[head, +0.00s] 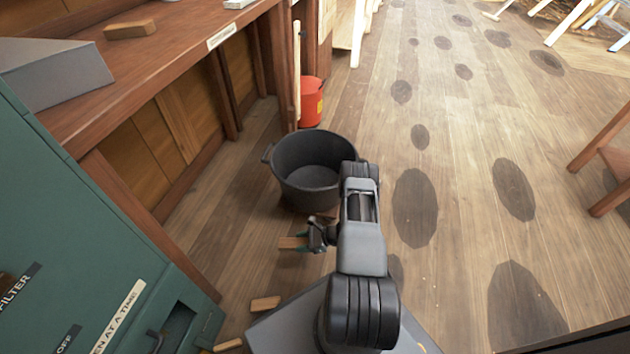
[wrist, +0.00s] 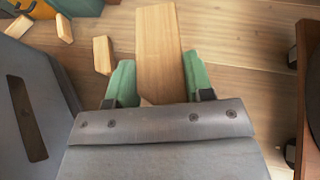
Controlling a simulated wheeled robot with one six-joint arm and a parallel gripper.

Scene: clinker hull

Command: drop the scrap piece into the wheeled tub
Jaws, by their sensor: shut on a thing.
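The scrap piece is a light wooden block (head: 291,243), which also shows in the wrist view (wrist: 158,50). My gripper (head: 318,236) is shut on it, with a green pad on either side of the wood in the wrist view (wrist: 152,85). The wheeled tub (head: 285,180) is a dark grey, open, round bin on the floor, just beyond my gripper in the head view. The piece is outside the tub, on its near side. At the right of the wrist view a red-brown edge with small black wheels (wrist: 308,100) shows, probably the tub's base.
Loose wood offcuts (head: 265,303) lie on the floor near the green cabinet (head: 80,220); several show in the wrist view (wrist: 102,55). A wooden workbench (head: 165,55) runs along the left. A red bucket (head: 311,103) stands behind the tub. Open floor lies to the right.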

